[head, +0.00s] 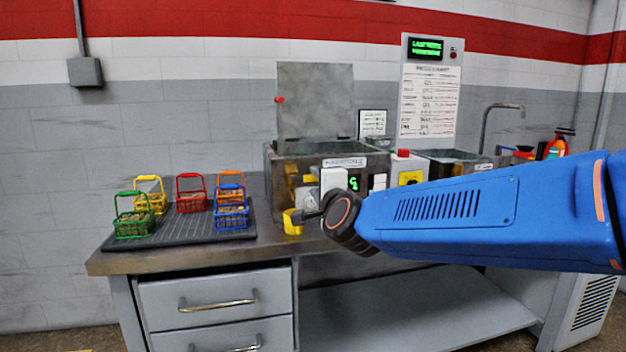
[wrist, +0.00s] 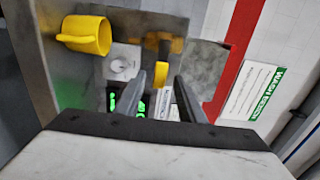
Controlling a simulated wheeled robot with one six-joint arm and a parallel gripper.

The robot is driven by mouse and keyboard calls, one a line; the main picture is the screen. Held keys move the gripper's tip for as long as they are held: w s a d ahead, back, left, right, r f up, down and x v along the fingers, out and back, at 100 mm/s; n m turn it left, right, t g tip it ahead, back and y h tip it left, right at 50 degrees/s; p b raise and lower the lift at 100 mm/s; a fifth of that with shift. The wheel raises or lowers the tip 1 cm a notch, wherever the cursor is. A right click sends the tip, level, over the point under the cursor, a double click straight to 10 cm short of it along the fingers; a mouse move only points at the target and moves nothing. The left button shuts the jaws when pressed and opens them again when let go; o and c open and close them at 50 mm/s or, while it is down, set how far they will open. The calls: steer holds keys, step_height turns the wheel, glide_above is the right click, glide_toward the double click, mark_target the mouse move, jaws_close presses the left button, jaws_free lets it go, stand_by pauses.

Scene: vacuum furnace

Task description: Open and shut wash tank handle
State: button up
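The metal wash tank (head: 352,162) stands on the bench with its grey lid (head: 316,98) raised. A yellow handle (wrist: 163,47) with a dark middle shows just beyond my fingertips in the wrist view. My gripper (wrist: 170,82) has its two dark fingers apart, with nothing between them. The fingers appear short of the handle, not around it. In the head view my gripper and wrist partly cover the tank's front, so the contact there is hard to judge. A yellow cup-like part (wrist: 85,35) shows at the upper left of the wrist view; it also shows at the bench front (head: 293,221).
A dark ribbed mat (head: 180,230) at left carries several coloured wire baskets. A green-lit display (wrist: 140,105) sits close beside my fingers. A sink and tap (head: 497,125) and bottles stand at right. Drawers (head: 215,302) are below the bench.

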mark_target(314, 179)
steer(key=shift+x, duration=2.1)
jaws_close()
